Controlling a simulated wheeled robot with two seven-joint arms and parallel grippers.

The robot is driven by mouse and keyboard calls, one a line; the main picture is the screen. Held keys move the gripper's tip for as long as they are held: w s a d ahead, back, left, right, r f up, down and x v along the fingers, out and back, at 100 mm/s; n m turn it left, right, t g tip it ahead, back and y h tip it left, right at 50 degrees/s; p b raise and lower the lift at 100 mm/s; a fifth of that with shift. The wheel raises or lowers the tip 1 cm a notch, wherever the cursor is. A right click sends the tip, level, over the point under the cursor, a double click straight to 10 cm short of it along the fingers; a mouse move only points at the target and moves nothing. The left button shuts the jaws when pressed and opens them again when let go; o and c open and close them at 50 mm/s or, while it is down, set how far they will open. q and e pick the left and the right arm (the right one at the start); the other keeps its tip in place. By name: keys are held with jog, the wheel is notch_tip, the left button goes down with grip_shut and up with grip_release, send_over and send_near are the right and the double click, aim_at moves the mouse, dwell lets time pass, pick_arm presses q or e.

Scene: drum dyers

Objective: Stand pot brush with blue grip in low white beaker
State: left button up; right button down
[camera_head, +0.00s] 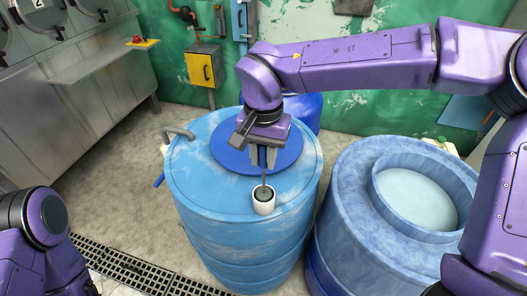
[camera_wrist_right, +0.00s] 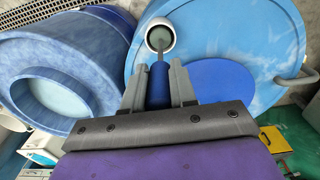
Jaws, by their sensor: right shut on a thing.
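My right gripper (camera_head: 264,160) is shut on the blue grip of the pot brush, above the lid of a light blue drum. In the right wrist view the blue grip (camera_wrist_right: 158,84) sits between the two fingers. The brush's thin grey shaft (camera_head: 264,181) points down into the mouth of the low white beaker (camera_head: 264,207). The beaker stands upright on the drum top, and it also shows in the right wrist view (camera_wrist_right: 148,38). The inside of the beaker looks dark, and I cannot tell whether the brush touches its bottom. My left gripper is out of view.
The light blue drum (camera_head: 205,175) carries a darker blue disc (camera_head: 230,158) behind the beaker and a grey curved handle (camera_head: 178,132) at its left. A second blue drum (camera_head: 350,215) with a raised round opening stands to the right. A floor grate (camera_head: 125,266) lies at lower left.

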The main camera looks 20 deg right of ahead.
jog(key=shift+f+p, duration=0.3)
jog(key=shift+p, duration=0.05)
dwell(0.3)
jog(key=c, duration=0.8)
grip_release()
jog(key=shift+r, duration=0.1)
notch_tip(320, 180, up, 10)
jog(key=shift+r, duration=0.2)
